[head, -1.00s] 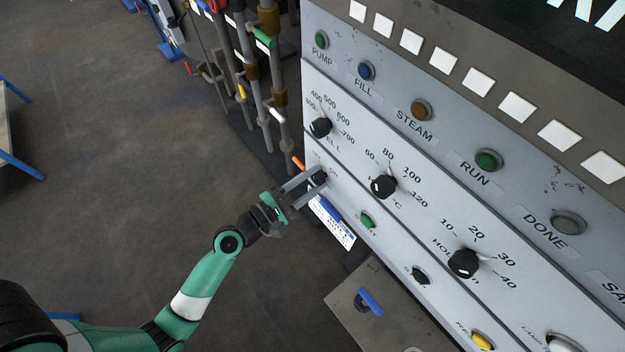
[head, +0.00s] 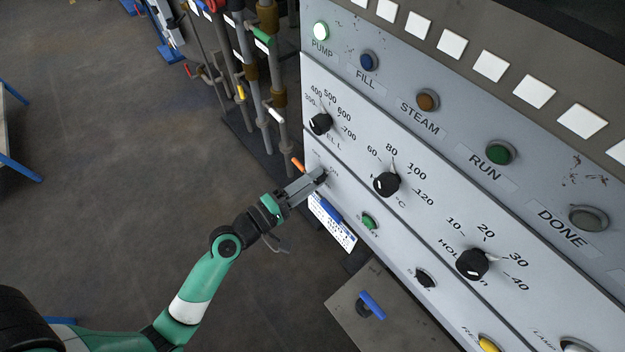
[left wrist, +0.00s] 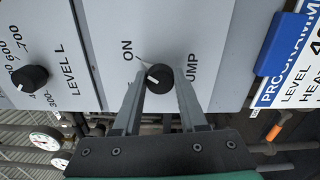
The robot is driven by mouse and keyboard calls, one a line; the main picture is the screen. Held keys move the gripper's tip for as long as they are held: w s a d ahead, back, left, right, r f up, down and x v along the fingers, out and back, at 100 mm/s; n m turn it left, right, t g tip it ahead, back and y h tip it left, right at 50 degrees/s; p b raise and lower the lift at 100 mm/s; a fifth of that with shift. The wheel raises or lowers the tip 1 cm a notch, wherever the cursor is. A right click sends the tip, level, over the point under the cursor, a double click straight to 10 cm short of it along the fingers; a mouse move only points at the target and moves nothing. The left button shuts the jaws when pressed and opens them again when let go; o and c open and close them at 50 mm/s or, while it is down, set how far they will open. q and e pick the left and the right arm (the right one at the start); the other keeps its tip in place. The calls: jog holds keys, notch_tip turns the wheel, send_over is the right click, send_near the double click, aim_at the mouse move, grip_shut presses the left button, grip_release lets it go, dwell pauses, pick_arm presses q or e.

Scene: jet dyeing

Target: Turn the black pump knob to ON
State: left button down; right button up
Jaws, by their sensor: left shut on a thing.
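The black pump knob (left wrist: 159,78) sits on the pale panel between the ON and PUMP labels in the left wrist view. Its white pointer points up-left, toward ON. In the head view the knob (head: 321,175) is partly hidden by my fingertips. My left gripper (head: 316,176) is shut on the knob, and its fingers (left wrist: 158,88) lie on either side of it. My right gripper is not in view.
The level knob (head: 320,124) is above the pump knob, and the temperature knob (head: 387,184) is to its right. An orange-handled lever (head: 298,165) and pipes stand close on the left. A blue-headed card (head: 332,221) hangs below. The floor at left is open.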

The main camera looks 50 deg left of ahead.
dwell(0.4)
pick_arm(q)
jog(key=shift+c, duration=2.2)
grip_release()
jog(key=shift+s, duration=0.1)
jog(key=s+b, duration=0.2)
jog(key=s, duration=0.9)
jog(key=shift+s+a, duration=0.15)
jog(key=shift+s, duration=0.05)
